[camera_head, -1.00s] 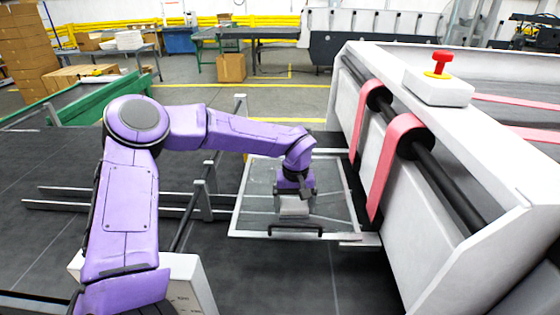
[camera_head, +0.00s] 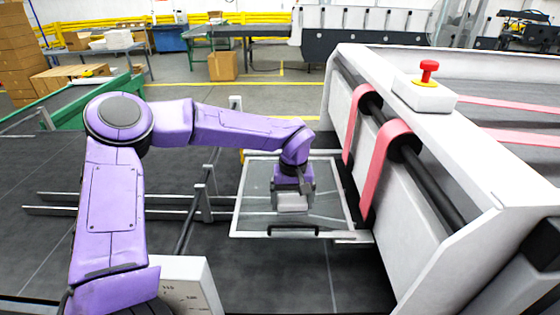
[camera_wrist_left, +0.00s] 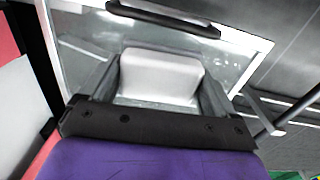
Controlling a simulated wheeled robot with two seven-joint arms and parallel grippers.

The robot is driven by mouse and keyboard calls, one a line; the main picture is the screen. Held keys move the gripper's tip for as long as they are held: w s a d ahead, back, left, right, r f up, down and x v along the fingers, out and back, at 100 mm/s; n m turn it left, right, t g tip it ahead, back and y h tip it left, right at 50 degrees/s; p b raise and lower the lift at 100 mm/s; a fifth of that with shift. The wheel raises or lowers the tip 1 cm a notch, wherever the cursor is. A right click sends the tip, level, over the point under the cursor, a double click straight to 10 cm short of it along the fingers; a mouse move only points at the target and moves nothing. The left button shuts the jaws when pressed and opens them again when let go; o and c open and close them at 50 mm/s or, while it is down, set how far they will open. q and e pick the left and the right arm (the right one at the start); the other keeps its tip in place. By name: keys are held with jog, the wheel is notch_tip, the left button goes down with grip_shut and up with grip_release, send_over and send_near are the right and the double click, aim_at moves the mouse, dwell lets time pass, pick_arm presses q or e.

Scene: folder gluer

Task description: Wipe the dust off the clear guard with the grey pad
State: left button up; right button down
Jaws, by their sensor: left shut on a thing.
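The clear guard (camera_head: 335,203) is a see-through panel in a pale frame with a black handle (camera_head: 292,230) along its near edge. A greyish haze shows on parts of it. My left gripper (camera_head: 292,199) is over the middle of the guard, pointing down. It is shut on the grey pad (camera_head: 292,203), a light grey block. In the left wrist view the pad (camera_wrist_left: 160,75) sits between the two fingers, with the guard beyond it. The pad looks to be at the guard's surface, but I cannot tell whether it touches. My right gripper is not in view.
The white machine body (camera_head: 345,125) with pink belts (camera_head: 383,165) and a dark roller stands just right of the guard. A red emergency button (camera_head: 428,70) sits on top of it. Metal rails (camera_head: 110,211) lie left of the guard over the dark bed.

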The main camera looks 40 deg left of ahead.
pick_arm(q)
jog(key=shift+w+r, duration=0.1)
jog(key=shift+r, duration=1.15)
